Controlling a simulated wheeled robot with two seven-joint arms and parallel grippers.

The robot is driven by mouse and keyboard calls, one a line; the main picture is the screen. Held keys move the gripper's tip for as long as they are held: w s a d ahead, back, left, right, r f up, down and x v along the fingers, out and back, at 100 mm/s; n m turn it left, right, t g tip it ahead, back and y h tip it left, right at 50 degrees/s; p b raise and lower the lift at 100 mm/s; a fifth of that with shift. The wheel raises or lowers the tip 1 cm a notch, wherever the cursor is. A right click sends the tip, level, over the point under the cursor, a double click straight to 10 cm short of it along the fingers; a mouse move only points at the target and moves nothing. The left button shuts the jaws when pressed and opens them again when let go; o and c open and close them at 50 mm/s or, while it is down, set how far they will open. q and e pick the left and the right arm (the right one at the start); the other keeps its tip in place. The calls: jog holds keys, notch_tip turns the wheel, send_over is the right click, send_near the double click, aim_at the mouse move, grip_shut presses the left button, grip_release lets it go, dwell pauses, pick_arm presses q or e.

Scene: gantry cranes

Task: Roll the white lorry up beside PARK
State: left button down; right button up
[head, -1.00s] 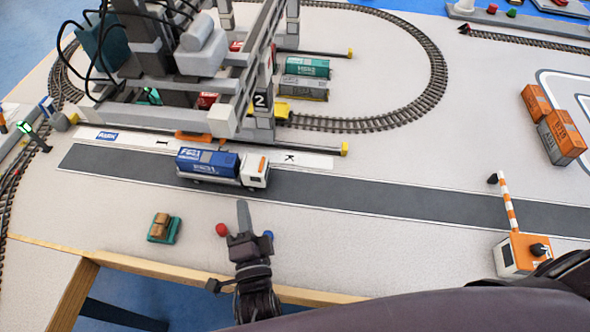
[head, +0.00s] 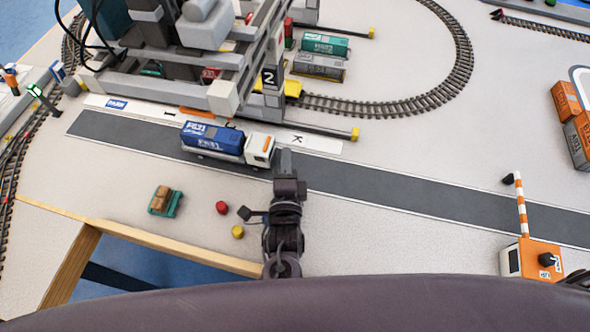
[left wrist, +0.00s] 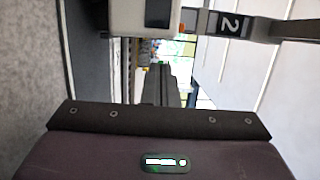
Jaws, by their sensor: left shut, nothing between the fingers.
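The white lorry (head: 260,150) stands on the dark road strip with its cab facing right, carrying a blue container (head: 212,138). The PARK sign (head: 117,104) is on the white strip behind the road's left end, left of the lorry. My left gripper (head: 284,157) is shut and empty, its tip just right of the cab's front; I cannot tell whether it touches. In the left wrist view, the shut fingers (left wrist: 160,85) point ahead, with a pale block, probably the cab (left wrist: 143,18), close above them. My right gripper is not in view.
The gantry crane (head: 222,97) marked 2 stands behind the lorry. A small teal cart (head: 165,201), a red ball (head: 222,208) and a yellow ball (head: 238,232) lie in front of the road. A striped barrier (head: 522,210) stands at the right. The road left of the lorry is clear.

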pick_arm(q)
jog(key=shift+w+a+r, duration=0.1)
jog(key=shift+w+a, duration=0.05)
jog(key=shift+a, duration=0.7)
jog(key=shift+w+a, duration=0.1)
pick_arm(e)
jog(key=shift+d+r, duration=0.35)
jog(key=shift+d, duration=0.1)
